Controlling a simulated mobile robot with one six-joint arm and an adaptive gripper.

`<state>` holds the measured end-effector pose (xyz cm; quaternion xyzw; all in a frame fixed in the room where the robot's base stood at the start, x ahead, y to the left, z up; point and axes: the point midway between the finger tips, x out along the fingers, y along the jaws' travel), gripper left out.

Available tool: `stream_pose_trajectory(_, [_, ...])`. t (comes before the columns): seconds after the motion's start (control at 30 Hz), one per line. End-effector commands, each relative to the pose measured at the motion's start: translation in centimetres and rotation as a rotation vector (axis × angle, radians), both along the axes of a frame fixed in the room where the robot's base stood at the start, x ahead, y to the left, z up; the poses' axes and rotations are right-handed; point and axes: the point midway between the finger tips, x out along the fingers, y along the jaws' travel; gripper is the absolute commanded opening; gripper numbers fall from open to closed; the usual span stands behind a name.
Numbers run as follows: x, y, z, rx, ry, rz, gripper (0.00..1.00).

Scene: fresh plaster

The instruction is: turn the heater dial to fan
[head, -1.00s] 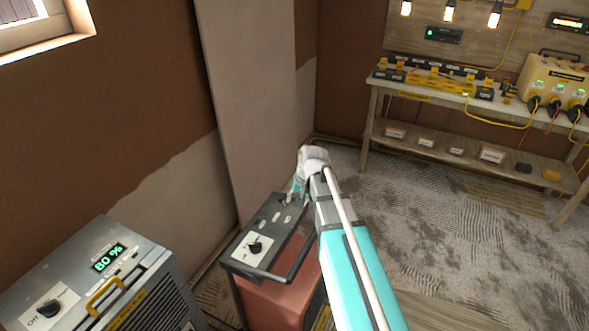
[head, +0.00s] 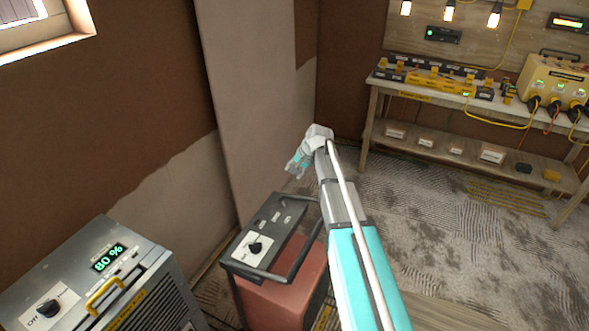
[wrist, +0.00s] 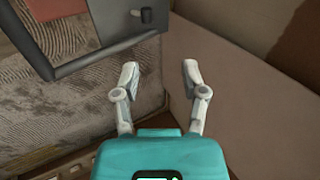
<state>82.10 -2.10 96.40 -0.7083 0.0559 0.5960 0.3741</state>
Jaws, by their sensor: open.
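The red heater (head: 285,282) stands in the lower middle of the head view, with a dark control panel on top. Its dial (head: 254,247) is a black knob on a white plate at the panel's near left end; the setting marks are too small to read. My gripper (head: 294,172) is above and beyond the panel's far end, apart from it, with nothing held. In the wrist view my gripper (wrist: 160,75) shows two fingers spread apart, with a part of the heater's dark panel (wrist: 115,45) at the upper left. The dial is not clearly identifiable there.
A leaning board (head: 245,100) is behind the heater. A workbench (head: 375,125) with chargers is at the right. Open floor (head: 420,220) lies between.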

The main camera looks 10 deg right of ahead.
Motion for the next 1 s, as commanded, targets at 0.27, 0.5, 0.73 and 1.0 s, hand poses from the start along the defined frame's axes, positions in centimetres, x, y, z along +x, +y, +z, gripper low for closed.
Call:
stream_pose_trajectory(0.27, [1.0, -0.3, 0.2, 0.019, -0.003, -0.024, 0.56])
stream_pose_trajectory(0.5, [1.0, -0.3, 0.2, 0.019, -0.003, -0.024, 0.56])
stream_pose_trajectory(0.73, [-0.6, 0.2, 0.0, -0.003, 0.001, 0.005, 0.56])
stream_pose_trajectory(1.0, [-10.1, 1.8, -1.1, -0.158, 0.037, 0.199, 0.56])
